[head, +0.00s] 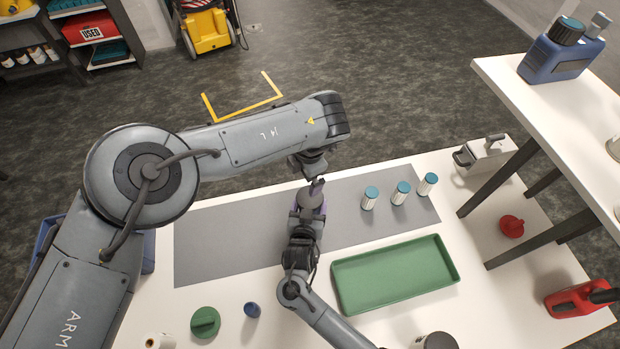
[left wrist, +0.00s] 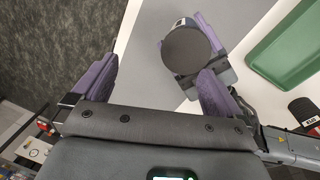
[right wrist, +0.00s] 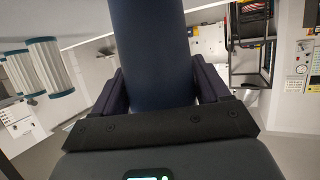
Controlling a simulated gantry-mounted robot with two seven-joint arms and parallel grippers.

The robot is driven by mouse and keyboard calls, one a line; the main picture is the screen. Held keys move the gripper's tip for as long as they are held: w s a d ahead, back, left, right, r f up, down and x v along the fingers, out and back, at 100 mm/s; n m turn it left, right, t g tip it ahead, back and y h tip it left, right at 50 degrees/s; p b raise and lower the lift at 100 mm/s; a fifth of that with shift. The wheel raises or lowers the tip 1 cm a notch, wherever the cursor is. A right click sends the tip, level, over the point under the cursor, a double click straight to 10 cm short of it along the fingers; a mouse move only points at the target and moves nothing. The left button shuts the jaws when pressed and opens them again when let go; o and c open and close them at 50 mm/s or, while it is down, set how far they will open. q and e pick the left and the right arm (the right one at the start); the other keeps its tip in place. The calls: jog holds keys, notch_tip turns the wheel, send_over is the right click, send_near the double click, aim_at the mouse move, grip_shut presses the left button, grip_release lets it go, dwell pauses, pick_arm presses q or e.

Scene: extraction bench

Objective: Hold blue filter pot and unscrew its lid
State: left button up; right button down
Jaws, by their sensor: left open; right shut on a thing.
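My right gripper (head: 306,232) is shut on the blue filter pot, whose dark blue body (right wrist: 155,55) fills the space between its fingers in the right wrist view. The pot's round dark grey lid (head: 308,200) faces up and is on the pot; it also shows in the left wrist view (left wrist: 187,52). My left gripper (head: 317,185) is open, just above and beside the lid in the head view. In the left wrist view its fingers are wide apart, with the lid nearer the right finger. Whether that finger touches the lid is unclear.
Three white filters with teal caps (head: 401,193) stand on the grey mat (head: 225,245). A green tray (head: 395,273) lies to the right. A green round lid (head: 205,322) and a small blue cylinder (head: 252,310) are at the front. A raised white shelf (head: 530,95) stands right.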

pick_arm(q)
jog(key=n, duration=0.4)
jog(key=shift+s+d+r, duration=0.1)
jog(key=shift+s+r, duration=0.15)
jog(key=shift+r, duration=0.15)
jog(key=shift+s+d+r+n+g, duration=0.1)
jog(key=shift+s+n+g, duration=0.25)
jog(key=shift+n, duration=0.35)
jog(key=shift+s+d+g+h, duration=0.25)
jog(key=shift+s+d+h, duration=0.1)
jog(key=shift+d+h, duration=0.15)
jog(key=shift+s+f, duration=0.2)
jog(key=shift+f, duration=4.3)
jog(key=shift+c, duration=0.5)
jog(key=c, duration=1)
jog(key=n, duration=1)
